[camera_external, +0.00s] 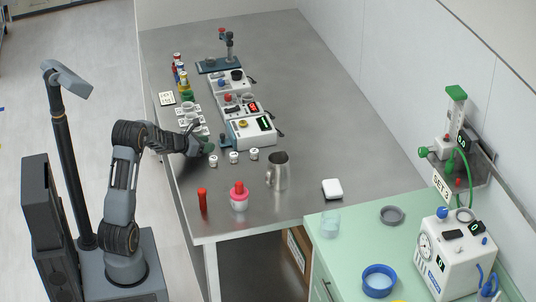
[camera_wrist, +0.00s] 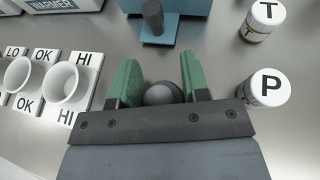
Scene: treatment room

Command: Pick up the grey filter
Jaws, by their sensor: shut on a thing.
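My gripper (camera_wrist: 155,82) has its two green fingers closed on a round grey thing (camera_wrist: 163,94), which appears to be the grey filter. Only its rounded top shows between the fingers; the rest is hidden by the fingers and the gripper body. In the external view my gripper (camera_external: 208,147) is low over the left part of the steel table, beside the labelled jars, and the held filter cannot be made out there. Whether the filter touches the table cannot be told.
White-lidded jars, one marked P (camera_wrist: 268,87) and one marked T (camera_wrist: 265,18), stand right of my gripper. White cups (camera_wrist: 65,85) on labelled cards are left. A teal device (camera_wrist: 165,30) is ahead. A metal jug (camera_external: 279,172) stands nearby on the steel table (camera_external: 325,130).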

